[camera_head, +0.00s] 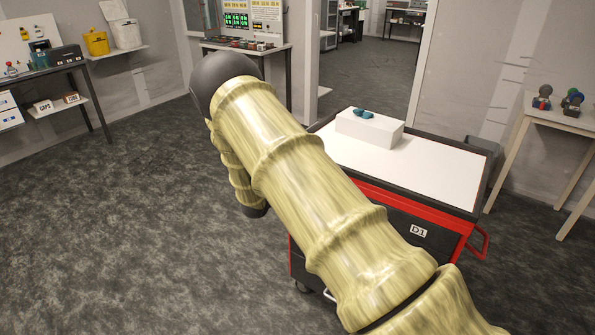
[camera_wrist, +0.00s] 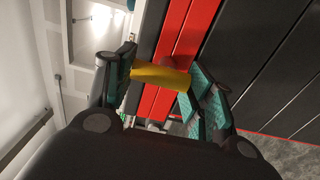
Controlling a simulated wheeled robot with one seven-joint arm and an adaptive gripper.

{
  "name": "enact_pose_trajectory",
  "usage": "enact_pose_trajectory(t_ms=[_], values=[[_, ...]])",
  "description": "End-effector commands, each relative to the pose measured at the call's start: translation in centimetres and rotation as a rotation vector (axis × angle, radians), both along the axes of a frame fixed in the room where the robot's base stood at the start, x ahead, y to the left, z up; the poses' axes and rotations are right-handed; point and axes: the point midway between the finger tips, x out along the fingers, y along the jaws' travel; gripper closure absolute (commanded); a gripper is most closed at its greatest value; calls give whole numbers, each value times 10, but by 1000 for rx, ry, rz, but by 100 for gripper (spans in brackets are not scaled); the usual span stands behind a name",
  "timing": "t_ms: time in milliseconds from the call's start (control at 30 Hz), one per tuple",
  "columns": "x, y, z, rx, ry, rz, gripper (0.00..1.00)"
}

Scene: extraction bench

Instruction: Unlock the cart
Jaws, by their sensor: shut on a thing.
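The cart (camera_head: 440,171) stands right of centre in the head view. It has a white top, a black and red body and a front label reading D1 (camera_head: 419,231). In the wrist view the cart's red and black side (camera_wrist: 204,28) fills the upper middle. My gripper (camera_wrist: 166,79) has its green-padded fingers on either side of a yellow rounded piece (camera_wrist: 162,76) and is shut on it, close against the cart's red strips. Where the piece joins the cart is hidden. In the head view my arm covers the cart's left part and my gripper is out of sight.
A white box (camera_head: 370,129) with small teal items (camera_head: 362,113) sits on the cart top. A red handle (camera_head: 479,243) sticks out at its right. Grey carpet at the left is clear.

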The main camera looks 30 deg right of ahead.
Motion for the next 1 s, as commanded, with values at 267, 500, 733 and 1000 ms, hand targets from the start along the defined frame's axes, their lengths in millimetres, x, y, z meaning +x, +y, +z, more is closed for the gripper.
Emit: enact_pose_trajectory(t_ms=[267, 500, 733, 1000], values=[[0, 1, 0, 0, 0, 2, 25], [0, 1, 0, 0, 0, 1, 25], [-6, 16, 0, 1, 0, 3, 25], [-24, 61, 0, 0, 1, 4, 25]])
